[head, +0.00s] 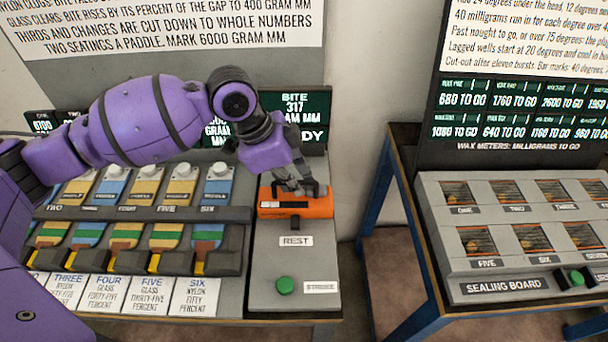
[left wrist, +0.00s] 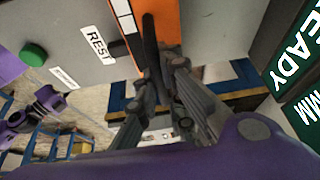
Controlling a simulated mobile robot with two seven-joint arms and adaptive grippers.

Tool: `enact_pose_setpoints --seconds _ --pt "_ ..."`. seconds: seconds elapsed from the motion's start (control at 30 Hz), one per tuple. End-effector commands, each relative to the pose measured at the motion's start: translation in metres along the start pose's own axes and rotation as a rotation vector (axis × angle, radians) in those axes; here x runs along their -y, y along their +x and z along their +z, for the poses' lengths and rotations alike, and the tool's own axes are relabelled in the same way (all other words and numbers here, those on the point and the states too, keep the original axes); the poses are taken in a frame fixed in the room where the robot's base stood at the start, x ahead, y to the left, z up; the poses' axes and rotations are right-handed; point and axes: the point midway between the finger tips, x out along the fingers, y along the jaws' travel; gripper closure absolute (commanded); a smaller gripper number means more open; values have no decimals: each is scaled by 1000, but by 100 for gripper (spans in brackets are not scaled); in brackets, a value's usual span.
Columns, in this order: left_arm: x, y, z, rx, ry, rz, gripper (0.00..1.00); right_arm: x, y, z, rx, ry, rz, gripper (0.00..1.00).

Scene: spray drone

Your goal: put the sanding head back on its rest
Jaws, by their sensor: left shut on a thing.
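The sanding head (head: 295,208) is an orange block with a dark top part, above the REST label (head: 296,241) on the grey bench panel (head: 265,262). My left gripper (head: 299,190) comes down on it from above and is shut on its dark handle. In the left wrist view the orange body (left wrist: 163,22) shows at the top, with the dark handle between the fingers (left wrist: 158,85). The fingers hide part of the head. I cannot tell whether its underside touches the rest.
A green button (head: 285,286) is on the panel's front part. Paddles in numbered slots (head: 126,238) stand to the left, with switches behind. Dark display boards (head: 308,104) rise behind the head. Past a floor gap, the sealing board (head: 520,288) stands right.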

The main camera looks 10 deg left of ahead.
Motion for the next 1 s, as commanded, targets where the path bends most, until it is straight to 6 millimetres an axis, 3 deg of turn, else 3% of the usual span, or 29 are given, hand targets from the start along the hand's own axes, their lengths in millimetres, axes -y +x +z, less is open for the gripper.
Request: enact_pose_setpoints --seconds 0.27,0.3,0.47,0.8,1.0 --pt "0 0 -1 -3 1 -3 100 -1 -1 -2 -4 -4 0 100" --pt "0 1 0 -1 0 -1 91 -1 -1 -2 -4 -5 0 100" --pt "0 1 0 -1 0 -1 72 -2 -1 -2 -3 -8 0 100" --pt "0 -1 -1 -1 1 -2 72 -2 0 0 0 -10 0 100" --pt "1 -31 0 0 0 -5 72 -2 -1 -4 -5 -9 0 100"
